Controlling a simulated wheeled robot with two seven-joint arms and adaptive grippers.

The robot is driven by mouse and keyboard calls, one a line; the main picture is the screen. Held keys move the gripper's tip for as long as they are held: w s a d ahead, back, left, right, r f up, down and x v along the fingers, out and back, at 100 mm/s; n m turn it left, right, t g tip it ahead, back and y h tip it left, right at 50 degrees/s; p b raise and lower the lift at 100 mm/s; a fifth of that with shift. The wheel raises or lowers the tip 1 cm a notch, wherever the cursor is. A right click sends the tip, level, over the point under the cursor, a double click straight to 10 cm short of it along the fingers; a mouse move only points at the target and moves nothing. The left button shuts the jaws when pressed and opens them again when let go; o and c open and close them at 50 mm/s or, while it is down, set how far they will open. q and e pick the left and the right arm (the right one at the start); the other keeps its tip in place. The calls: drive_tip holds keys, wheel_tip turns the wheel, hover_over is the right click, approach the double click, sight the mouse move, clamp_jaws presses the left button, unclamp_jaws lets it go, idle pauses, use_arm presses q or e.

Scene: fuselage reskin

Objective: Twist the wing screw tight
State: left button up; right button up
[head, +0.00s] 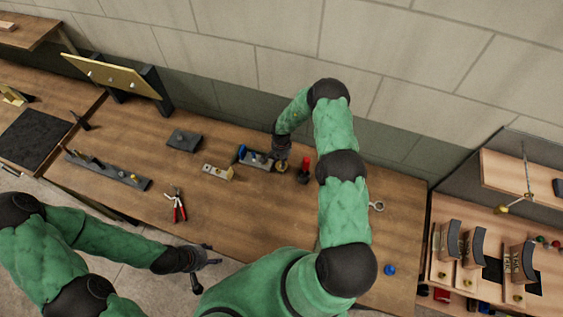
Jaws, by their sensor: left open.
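My right arm reaches over the table, and its gripper (281,157) points down at the right end of a small dark fixture (254,160). A small yellow part (281,167) shows just below the fingertips; it may be the wing screw, but it is too small to be sure. The gripper covers part of it, and I cannot tell whether the fingers close on it. My left gripper (207,259) is open and empty near the table's front edge, well away from the fixture.
Close to the fixture stand a red-handled tool (304,168) and a pale block (218,172). Red pliers (177,205), a dark plate (184,140) and a long tool rack (105,170) lie further left. A blue knob (389,269) lies right. The table's (250,212) middle front is clear.

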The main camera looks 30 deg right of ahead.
drive_tip(key=shift+f, duration=1.1)
clamp_jaws()
